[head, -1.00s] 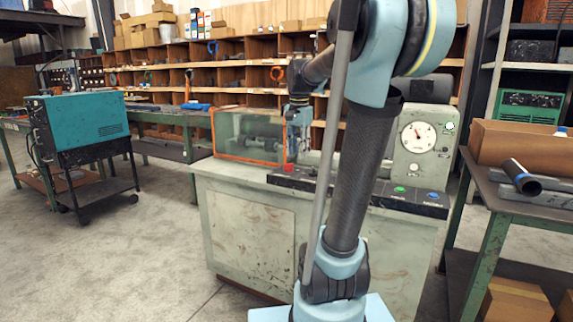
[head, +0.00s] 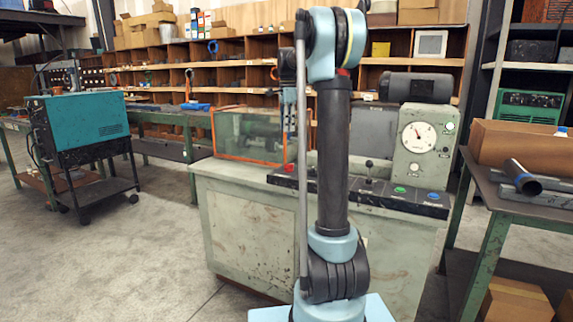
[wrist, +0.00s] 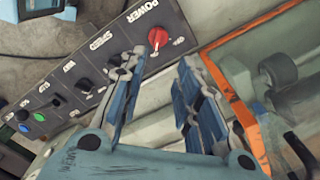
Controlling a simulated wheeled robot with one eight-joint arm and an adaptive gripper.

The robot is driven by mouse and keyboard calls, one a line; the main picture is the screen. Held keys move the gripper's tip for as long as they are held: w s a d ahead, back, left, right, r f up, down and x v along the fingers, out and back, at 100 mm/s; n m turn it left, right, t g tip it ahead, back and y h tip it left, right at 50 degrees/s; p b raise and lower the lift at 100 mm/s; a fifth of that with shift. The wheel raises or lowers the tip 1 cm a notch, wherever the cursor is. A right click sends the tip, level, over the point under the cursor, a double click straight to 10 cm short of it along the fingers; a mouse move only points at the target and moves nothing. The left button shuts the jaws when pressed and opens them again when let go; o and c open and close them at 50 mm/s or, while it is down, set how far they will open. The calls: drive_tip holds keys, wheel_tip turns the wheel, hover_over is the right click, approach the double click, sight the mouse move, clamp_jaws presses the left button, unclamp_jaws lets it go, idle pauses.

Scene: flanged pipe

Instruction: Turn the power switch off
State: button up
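The power switch is a red knob (wrist: 158,38) on the black control panel (wrist: 95,60), under the white word POWER in the wrist view. In the head view the red knob (head: 289,168) sits at the left end of the panel's front strip. My gripper (wrist: 162,68) is open and empty, with its two blue-grey fingers spread apart. In the wrist view the knob shows just beyond the fingertips, nearer the left finger, with no visible contact. In the head view my gripper (head: 290,125) hangs pointing down above the panel's left end, partly hidden by my arm.
An orange-framed clear guard (head: 248,135) stands left of the panel; its frame (wrist: 230,85) is close to my right finger. More knobs and a green button (wrist: 38,117) line the panel. A gauge housing (head: 420,140) rises at the machine's right.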

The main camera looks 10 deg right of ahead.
sight(289, 167)
wheel_tip(289, 167, down, 17)
drive_tip(key=shift+r, duration=0.2)
idle(0.3)
clamp_jaws()
drive_tip(key=shift+a, duration=0.1)
